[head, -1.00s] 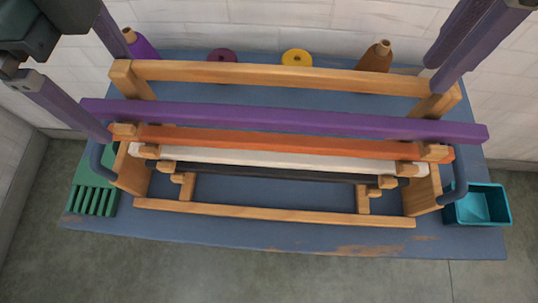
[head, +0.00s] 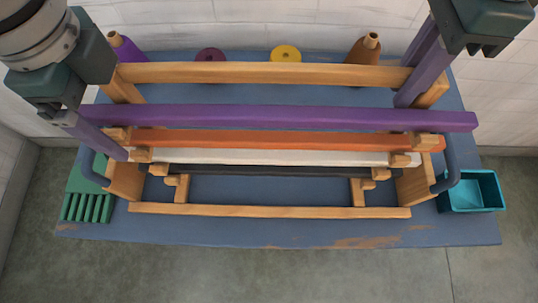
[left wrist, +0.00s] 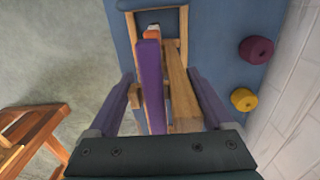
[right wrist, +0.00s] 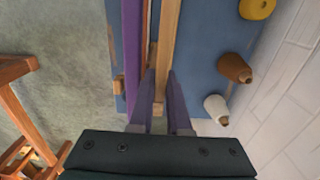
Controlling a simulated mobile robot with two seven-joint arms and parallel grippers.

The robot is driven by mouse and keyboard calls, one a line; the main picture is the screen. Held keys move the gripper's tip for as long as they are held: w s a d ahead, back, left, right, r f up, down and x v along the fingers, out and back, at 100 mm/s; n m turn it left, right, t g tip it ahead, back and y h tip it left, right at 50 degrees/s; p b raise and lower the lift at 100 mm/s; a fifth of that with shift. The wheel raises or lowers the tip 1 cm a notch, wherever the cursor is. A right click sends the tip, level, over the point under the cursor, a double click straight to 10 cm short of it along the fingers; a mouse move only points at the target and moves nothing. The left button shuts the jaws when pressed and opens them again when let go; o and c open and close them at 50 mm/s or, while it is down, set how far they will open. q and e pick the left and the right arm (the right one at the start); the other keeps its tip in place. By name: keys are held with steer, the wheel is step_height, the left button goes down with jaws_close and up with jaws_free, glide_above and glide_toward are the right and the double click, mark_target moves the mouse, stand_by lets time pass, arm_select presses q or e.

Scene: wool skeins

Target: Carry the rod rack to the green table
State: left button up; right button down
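The rod rack (head: 270,211) is a wooden frame on a worn blue table (head: 240,233). It bears a purple rod (head: 280,116), an orange rod (head: 270,140), a white rod (head: 270,157) and a dark rod (head: 270,170). A blue-grey handle sits at its left end (head: 90,168) and another at its right end (head: 451,172). My left gripper (head: 118,150) is open above the rack's left end; in the left wrist view its fingers (left wrist: 158,76) stand wide apart. No green table shows.
A green ridged tray (head: 87,207) stands left of the rack, a teal bin (head: 471,192) right. Purple (head: 126,48) and brown (head: 362,52) cones, a maroon spool (head: 210,55) and a yellow spool (head: 286,54) stand behind, near the white wall. Wooden furniture (left wrist: 40,130) stands on the floor.

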arm_select(q)
jaws_close()
stand_by(0.3)
steer(key=shift+r, duration=0.1)
stand_by(0.7)
